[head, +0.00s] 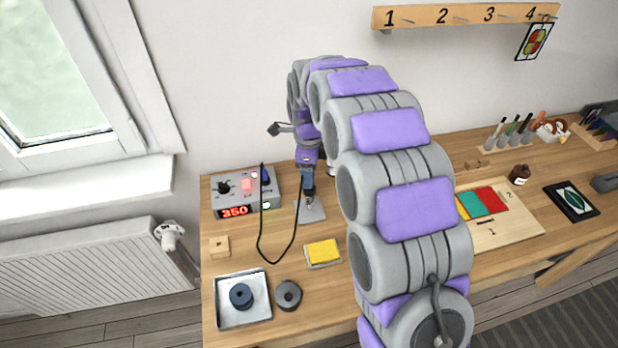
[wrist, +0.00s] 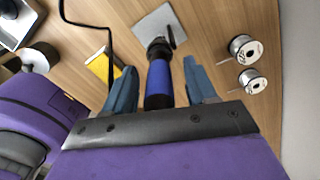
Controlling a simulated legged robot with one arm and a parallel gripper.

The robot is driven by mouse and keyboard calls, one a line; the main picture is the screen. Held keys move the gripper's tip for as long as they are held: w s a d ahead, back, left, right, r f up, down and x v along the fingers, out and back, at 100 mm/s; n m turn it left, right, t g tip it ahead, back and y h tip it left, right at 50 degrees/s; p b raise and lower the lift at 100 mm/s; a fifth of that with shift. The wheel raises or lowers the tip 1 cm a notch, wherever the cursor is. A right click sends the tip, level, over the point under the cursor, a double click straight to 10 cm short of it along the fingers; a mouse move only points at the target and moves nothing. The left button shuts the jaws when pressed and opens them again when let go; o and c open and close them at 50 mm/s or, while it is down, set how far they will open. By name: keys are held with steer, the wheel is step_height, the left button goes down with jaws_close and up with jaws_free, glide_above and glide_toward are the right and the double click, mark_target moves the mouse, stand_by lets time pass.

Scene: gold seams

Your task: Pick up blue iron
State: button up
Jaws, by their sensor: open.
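The blue iron (wrist: 159,78) has a blue handle with black parts. In the wrist view its handle lies between the two blue-grey fingers of my gripper (wrist: 160,68), with a visible gap on each side. The gripper is open. The iron's far end is at a dark holder over a grey metal plate (wrist: 152,24). In the head view my gripper (head: 308,184) points down over this plate (head: 315,211); the iron is hard to tell apart from the fingers there.
A soldering station (head: 238,190) reading 350 stands left of the plate, and a black cord (head: 259,240) loops in front. A yellow sponge (head: 323,252), a tray (head: 222,315) and a dark spool (head: 288,295) are nearer. Two wire spools (wrist: 245,49) lie right in the wrist view.

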jaws_close()
stand_by(0.4)
steer(key=shift+r, duration=0.1)
